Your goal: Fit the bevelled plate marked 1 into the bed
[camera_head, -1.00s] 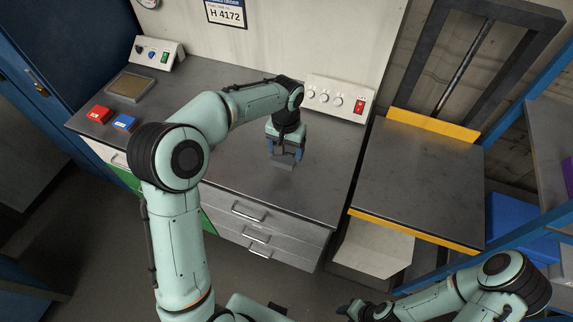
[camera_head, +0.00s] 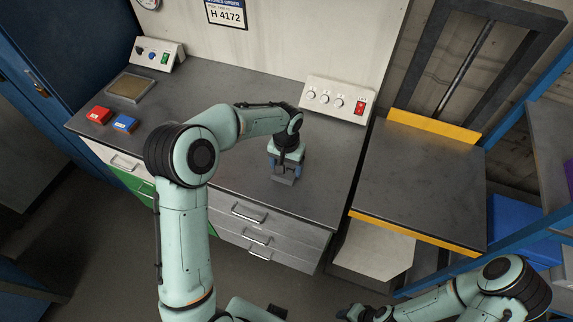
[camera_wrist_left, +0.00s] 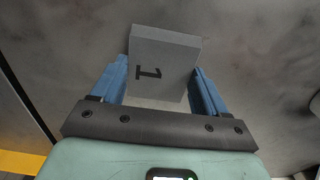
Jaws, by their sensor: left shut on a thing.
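The grey plate marked 1 (camera_wrist_left: 178,72) is between the blue fingers of my left gripper (camera_wrist_left: 160,68). The gripper is shut on it, and the dark "1" lies sideways in the wrist view. In the head view my left gripper (camera_head: 284,167) points down over the right part of the grey bench, with the plate (camera_head: 284,180) at its tips. I cannot tell how high the plate is above the bench. A shallow framed tray, perhaps the bed (camera_head: 131,88), lies at the bench's back left. My right gripper (camera_head: 352,312) is dark and small at the bottom edge; its jaws are unclear.
A red block (camera_head: 99,115) and a blue block (camera_head: 124,123) sit in front of the tray. A switch box (camera_head: 158,54) stands behind it, and a knob box (camera_head: 335,99) stands at the back right. The middle of the bench (camera_head: 200,95) is clear. A yellow-edged lift platform (camera_head: 420,190) is to the right.

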